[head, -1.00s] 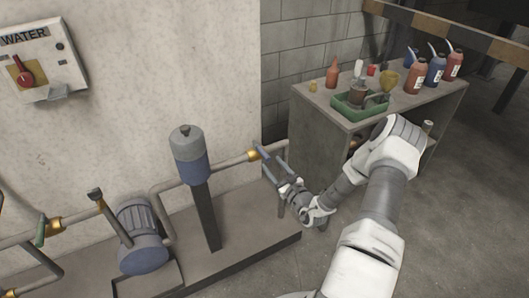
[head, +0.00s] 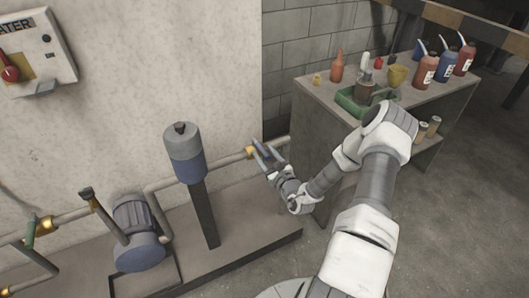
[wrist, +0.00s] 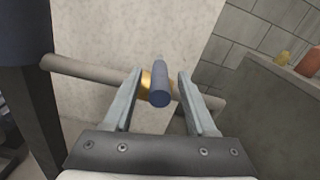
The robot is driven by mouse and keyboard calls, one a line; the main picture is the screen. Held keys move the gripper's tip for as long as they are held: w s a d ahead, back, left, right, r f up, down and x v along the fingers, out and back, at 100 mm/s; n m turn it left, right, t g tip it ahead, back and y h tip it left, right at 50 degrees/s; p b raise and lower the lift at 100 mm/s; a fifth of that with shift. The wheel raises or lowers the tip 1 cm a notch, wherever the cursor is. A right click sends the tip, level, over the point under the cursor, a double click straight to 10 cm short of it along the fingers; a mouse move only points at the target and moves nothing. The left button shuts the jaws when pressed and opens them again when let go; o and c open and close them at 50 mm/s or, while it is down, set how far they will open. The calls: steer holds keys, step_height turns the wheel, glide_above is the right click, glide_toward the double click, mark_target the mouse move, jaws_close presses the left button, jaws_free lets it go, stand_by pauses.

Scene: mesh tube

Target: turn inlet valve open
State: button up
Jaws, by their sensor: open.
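A valve with a blue handle (wrist: 159,88) and a brass body (head: 251,152) sits on the grey pipe right of the blue-grey cylinder. I see no label saying whether it is the inlet valve. My gripper (head: 264,149) is at this valve. In the wrist view my gripper (wrist: 160,73) is open, and the blue handle points toward the camera between its two fingers. Gaps show on both sides of the handle. Another valve with a green handle (head: 29,232) and brass fittings is at the far left.
A blue-grey cylinder (head: 185,153) on a dark post and a motor-like pump (head: 137,232) stand left of my gripper. A bench (head: 312,91) with bottles and a green tray (head: 350,101) is at right, close to my arm. The wall lies behind the pipe.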

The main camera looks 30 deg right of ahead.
jaws_close()
stand_by(0.3)
stand_by(1.1)
